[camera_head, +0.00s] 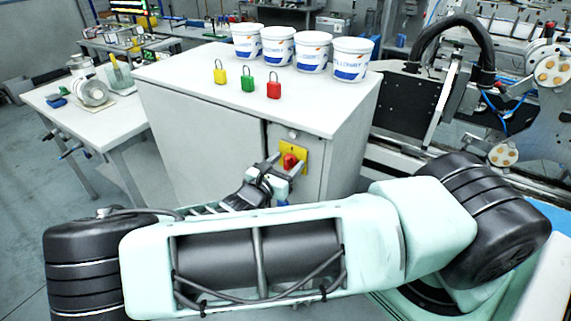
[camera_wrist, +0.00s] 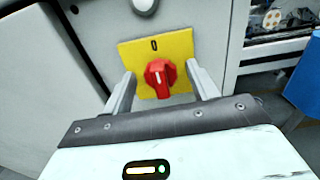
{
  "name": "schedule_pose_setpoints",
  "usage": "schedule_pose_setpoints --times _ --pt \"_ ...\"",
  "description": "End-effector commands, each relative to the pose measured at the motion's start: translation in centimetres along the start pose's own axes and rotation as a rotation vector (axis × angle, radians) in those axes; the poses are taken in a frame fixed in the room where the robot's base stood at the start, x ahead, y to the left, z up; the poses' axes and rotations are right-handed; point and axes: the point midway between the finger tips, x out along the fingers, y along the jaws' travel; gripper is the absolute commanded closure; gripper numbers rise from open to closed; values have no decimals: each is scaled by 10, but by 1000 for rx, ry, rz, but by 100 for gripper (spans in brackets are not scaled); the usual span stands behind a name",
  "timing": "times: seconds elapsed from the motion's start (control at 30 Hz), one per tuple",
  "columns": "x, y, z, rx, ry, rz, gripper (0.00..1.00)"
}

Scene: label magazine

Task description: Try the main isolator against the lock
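The main isolator is a red rotary knob (camera_wrist: 160,76) on a yellow plate (camera_wrist: 181,49) marked 0, on the front of the grey cabinet. Its white pointer line stands roughly upright, towards the 0. No padlock shows on the isolator. My gripper (camera_wrist: 163,82) is open, its two fingers on either side of the knob with gaps visible; how deep they reach is hard to tell. In the head view my gripper (camera_head: 281,172) is at the knob (camera_head: 290,160). Yellow (camera_head: 220,75), green (camera_head: 247,84) and red (camera_head: 273,88) padlocks stand on the cabinet top.
Several white tubs (camera_head: 312,52) stand along the back of the cabinet top (camera_head: 200,95). A side bench (camera_head: 50,105) is at the left. Machinery (camera_head: 500,90) crowds the right. A pale round fitting (camera_wrist: 144,5) sits above the yellow plate.

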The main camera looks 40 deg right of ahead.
Motion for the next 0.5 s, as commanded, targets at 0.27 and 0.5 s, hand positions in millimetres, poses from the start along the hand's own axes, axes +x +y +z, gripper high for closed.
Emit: schedule_pose_setpoints --times 0.27,0.5 --pt "-9 1 -1 2 2 2 41" --pt "-54 1 -4 4 5 5 41"
